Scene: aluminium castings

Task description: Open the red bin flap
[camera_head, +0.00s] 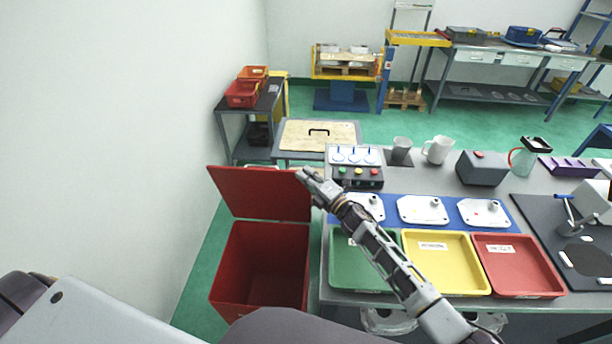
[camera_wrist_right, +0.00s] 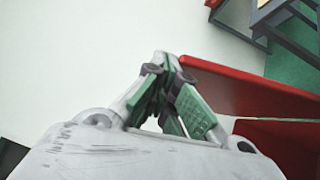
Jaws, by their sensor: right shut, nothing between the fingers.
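The red bin (camera_head: 258,262) stands on the floor left of the workbench. Its red flap (camera_head: 255,193) is raised at the back, and the dark inside of the bin shows. My right gripper (camera_head: 303,174) is shut and empty at the flap's upper right corner; I cannot tell whether it touches. In the right wrist view, the shut fingers of my gripper (camera_wrist_right: 164,62) are beside the flap (camera_wrist_right: 245,93), with part of the bin (camera_wrist_right: 290,142) at the lower right. My left gripper is not in view.
The workbench carries a green tray (camera_head: 350,262), a yellow tray (camera_head: 445,264) and a red tray (camera_head: 517,266). A button box (camera_head: 355,170) stands near my right gripper. A white wall (camera_head: 130,120) is close on the left. Green floor shows beside the bin.

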